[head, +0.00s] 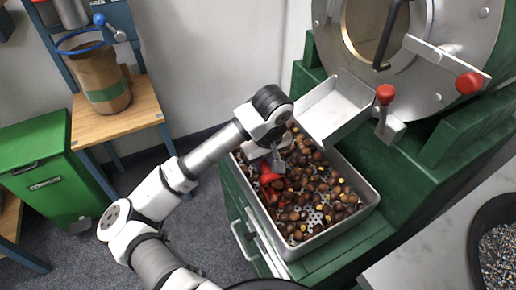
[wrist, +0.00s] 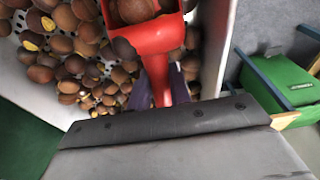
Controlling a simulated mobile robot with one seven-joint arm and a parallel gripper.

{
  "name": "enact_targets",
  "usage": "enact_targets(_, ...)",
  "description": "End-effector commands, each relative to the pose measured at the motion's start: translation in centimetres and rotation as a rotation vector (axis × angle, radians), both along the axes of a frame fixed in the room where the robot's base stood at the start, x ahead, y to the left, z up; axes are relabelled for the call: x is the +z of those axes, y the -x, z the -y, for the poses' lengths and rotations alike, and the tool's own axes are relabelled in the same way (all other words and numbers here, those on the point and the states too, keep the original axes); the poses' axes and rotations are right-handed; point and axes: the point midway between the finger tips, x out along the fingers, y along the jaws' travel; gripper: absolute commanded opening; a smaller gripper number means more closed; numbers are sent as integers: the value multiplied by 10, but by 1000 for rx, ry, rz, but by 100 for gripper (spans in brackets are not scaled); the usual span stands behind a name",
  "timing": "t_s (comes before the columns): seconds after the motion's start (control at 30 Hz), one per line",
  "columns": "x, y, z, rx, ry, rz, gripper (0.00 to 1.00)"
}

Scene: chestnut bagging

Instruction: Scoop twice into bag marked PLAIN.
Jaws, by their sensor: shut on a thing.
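My gripper (head: 276,160) is over the chestnut tray and is shut on the handle of a red scoop (head: 268,174). In the wrist view the scoop (wrist: 150,38) runs away from my dark fingers (wrist: 165,92) and has at least one chestnut in its bowl. The scoop is low among the loose chestnuts (head: 312,190) in the perforated metal tray (head: 364,200); its bowl is partly hidden in the head view. A brown paper bag (head: 98,72) with a green band stands upright at the upper left. I cannot read any marking on it.
A green bin (head: 38,170) is below left. A roaster drum (head: 440,60) with red-knobbed levers and a metal chute (head: 325,108) stand behind the tray. A dark bowl (head: 482,215) is at right.

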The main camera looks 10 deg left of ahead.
Motion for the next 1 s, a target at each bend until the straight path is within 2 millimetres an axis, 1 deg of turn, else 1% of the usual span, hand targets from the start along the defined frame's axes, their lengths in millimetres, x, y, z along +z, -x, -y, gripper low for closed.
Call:
enact_targets(0.47, -9, 40, 26, -1, 53, -82, 0)
enact_targets(0.53, 1, 39, 26, 5, 95, -147, 0)
enact_targets(0.67, 11, 41, 27, 4, 178, -269, 0)
enact_targets(1.0, 41, 29, 19, 0, 197, -298, 0)
